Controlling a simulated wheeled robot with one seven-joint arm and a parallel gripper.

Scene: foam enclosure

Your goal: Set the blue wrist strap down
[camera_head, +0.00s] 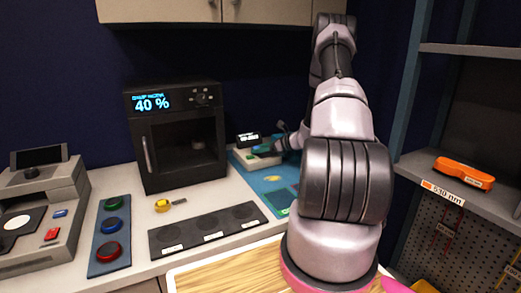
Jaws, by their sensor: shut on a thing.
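My gripper (284,141) is at the back of the counter, mostly hidden behind my own arm. It is beside a small white device with a lit display (249,140), over the blue mat (246,169). A small blue piece (281,126) shows at the gripper's end and appears to be the blue wrist strap, held in the jaws. The fingertips and most of the strap are too small and hidden to make out. I cannot tell whether the strap touches the mat or the device.
A black oven-like box (178,135) reading 40 % stands left of the mat. A dark panel with round pads (208,231), a yellow knob-like object (162,205) and a button panel (110,235) lie in front. Shelving with an orange object (464,172) stands right.

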